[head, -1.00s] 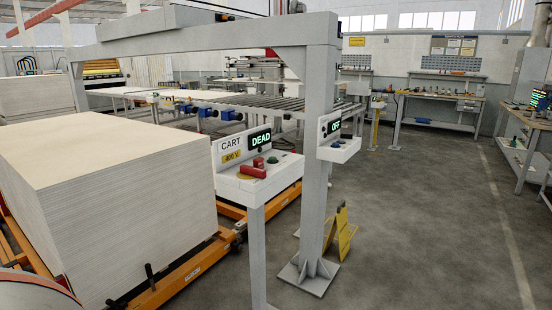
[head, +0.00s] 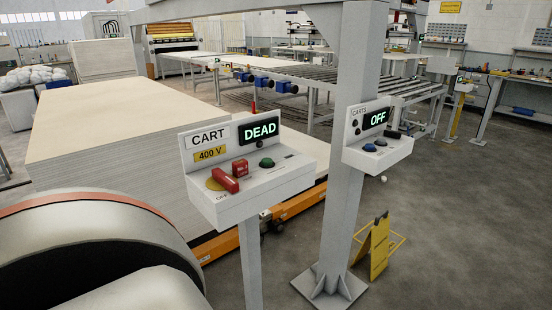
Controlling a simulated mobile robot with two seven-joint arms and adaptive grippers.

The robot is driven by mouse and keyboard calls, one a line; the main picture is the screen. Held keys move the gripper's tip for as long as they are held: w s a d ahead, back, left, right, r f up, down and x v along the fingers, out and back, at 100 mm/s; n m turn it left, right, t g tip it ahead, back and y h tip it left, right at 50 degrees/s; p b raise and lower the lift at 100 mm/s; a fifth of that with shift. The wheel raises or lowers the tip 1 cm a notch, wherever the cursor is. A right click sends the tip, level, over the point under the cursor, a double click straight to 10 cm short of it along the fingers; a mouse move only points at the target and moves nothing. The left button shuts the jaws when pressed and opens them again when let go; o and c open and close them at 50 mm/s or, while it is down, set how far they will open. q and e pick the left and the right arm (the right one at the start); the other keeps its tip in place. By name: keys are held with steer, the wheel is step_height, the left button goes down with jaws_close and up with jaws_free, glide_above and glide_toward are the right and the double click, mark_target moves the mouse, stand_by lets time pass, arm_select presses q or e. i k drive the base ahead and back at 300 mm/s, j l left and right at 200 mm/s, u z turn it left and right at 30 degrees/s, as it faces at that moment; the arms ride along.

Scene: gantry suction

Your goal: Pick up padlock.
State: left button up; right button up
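A small red block (head: 240,168), which looks like the padlock, sits on the sloped top of the cart control box (head: 232,210). It is just behind and right of a red switch handle (head: 225,180) on a yellow disc. Its shackle cannot be made out. A green button (head: 266,163) is to its right. The box stands on a grey post and its displays read CART, 400 V and DEAD. A large white part of my arm with an orange band fills the lower left. Neither gripper is in view.
A second control box (head: 376,152) reading OFF is fixed to the thick gantry column (head: 352,140). A yellow folding sign (head: 380,245) stands by the column's foot. A large stack of boards (head: 110,150) on an orange cart is behind. The floor at right is clear.

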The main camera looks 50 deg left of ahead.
mark_target(240, 168)
steer(key=i, duration=1.5)
steer(key=i+u, duration=0.15)
steer(key=u, duration=0.25)
steer(key=i+u, duration=0.15)
steer(key=u, duration=0.25)
steer(key=i+l+u, duration=0.1)
steer(key=u, duration=1.95)
